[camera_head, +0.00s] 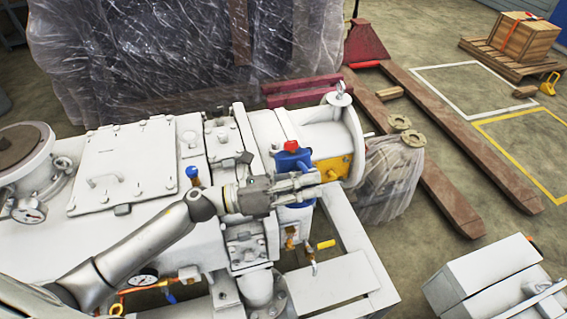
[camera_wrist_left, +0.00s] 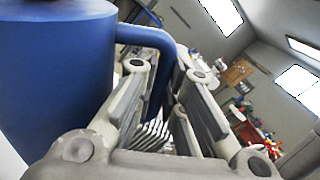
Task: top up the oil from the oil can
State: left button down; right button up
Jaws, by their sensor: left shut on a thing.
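The blue oil can (camera_head: 289,160) with a red top is in front of the white vacuum pump (camera_head: 240,215), near its motor end. It looks roughly upright in the head view. My left gripper (camera_head: 306,187) reaches across from the left and covers the can's middle. In the left wrist view the can's blue body (camera_wrist_left: 55,70) fills the left side, and its handle (camera_wrist_left: 160,85) passes between my fingers, which are shut on it. The can's spout and any oil opening below it cannot be made out. My right gripper is in neither view.
A blue-handled valve (camera_head: 192,173) stands near my left wrist. Yellow-handled valves (camera_head: 325,244) stick out below the can. A pallet jack (camera_head: 425,130) stands behind.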

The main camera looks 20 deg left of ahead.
pick_arm(q)
jog(key=shift+r, duration=0.25)
jog(key=shift+w, duration=0.1)
jog(key=shift+w+a+n, duration=0.2)
jog(key=shift+n, duration=0.1)
jog(key=shift+r+p, duration=0.1)
jog(key=shift+p, duration=0.25)
jog(key=shift+w+a+r+n, duration=0.1)
jog(key=shift+w+n, duration=0.05)
jog(key=shift+n, duration=0.15)
jog(key=shift+w+a, duration=0.15)
jog(key=shift+r+p, duration=0.15)
jog(key=shift+p, duration=0.2)
jog(key=shift+r+n, duration=0.1)
jog(key=shift+n, duration=0.2)
